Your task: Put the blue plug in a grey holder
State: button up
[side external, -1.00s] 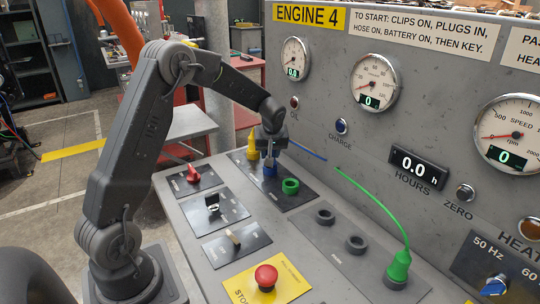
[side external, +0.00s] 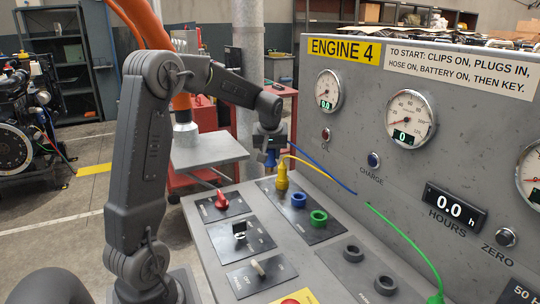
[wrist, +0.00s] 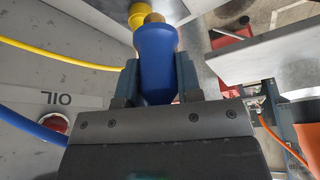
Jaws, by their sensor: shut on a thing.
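My gripper (side external: 270,160) is shut on the blue plug (wrist: 158,62), raised behind and left of the blue socket (side external: 298,200). The blue socket is an empty ring on a dark plate. Two grey holders, one (side external: 353,253) farther and one (side external: 385,285) nearer, are empty rings at the lower right, well away from my gripper.
The yellow plug (side external: 281,180) stands upright beside the blue socket, with its cable arching right. The green socket (side external: 318,218) is empty. The green plug (side external: 436,299) shows at the bottom edge. The instrument panel (side external: 360,145) rises along the right. Switches, including a red one (side external: 222,199), stand left.

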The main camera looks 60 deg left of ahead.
jog(key=w+d+m, duration=0.1)
jog(key=w+d, duration=0.2)
jog(key=d, duration=0.4)
jog(key=w+d+m+t, duration=0.1)
jog(key=w+d, duration=0.2)
jog(key=d, duration=0.5)
jog(key=w+d+m, duration=0.1)
jog(key=w+d, duration=0.2)
jog(key=d, duration=0.4)
jog(key=d+f+m+h, duration=0.1)
jog(key=d+f+m, duration=0.15)
jog(key=d, duration=1.75)
jog(key=shift+t, duration=0.3)
jog(key=shift+s+f, duration=0.15)
jog(key=shift+f, duration=1.15)
jog(key=shift+s+f, duration=0.2)
jog(key=shift+f, duration=1.15)
jog(key=shift+s+f, duration=0.15)
jog(key=shift+f, duration=1.15)
jog(key=o, duration=1)
jog(key=v, duration=1.3)
jog(key=shift+s+a+r, duration=0.15)
jog(key=shift+r, duration=0.3)
